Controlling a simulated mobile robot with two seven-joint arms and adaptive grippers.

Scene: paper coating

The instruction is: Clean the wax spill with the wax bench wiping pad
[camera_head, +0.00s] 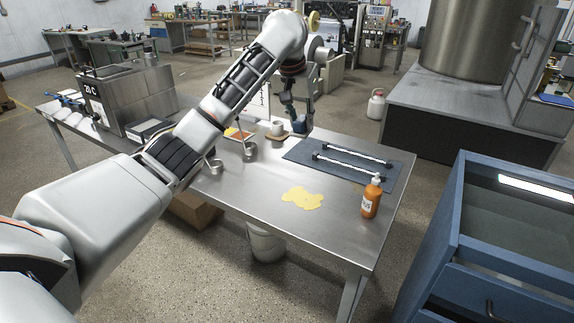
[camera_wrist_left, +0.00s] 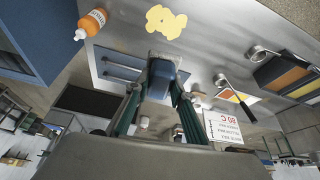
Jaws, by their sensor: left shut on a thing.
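The yellow wax spill (camera_head: 302,198) lies flat on the front part of the steel bench (camera_head: 240,190). It also shows at the top of the left wrist view (camera_wrist_left: 166,21). My left gripper (camera_head: 299,126) is over the far part of the bench, beyond the spill and apart from it. In the left wrist view its two fingers (camera_wrist_left: 160,92) are shut on a blue block with a pale grey end, which looks like the wiping pad (camera_wrist_left: 161,75). The pad's wiping face is hard to make out. My right gripper is in neither view.
An orange bottle (camera_head: 371,199) stands right of the spill, near the bench edge. A dark mat (camera_head: 337,177) with two rods lies behind it. A blue cabinet (camera_head: 470,252) stands at right.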

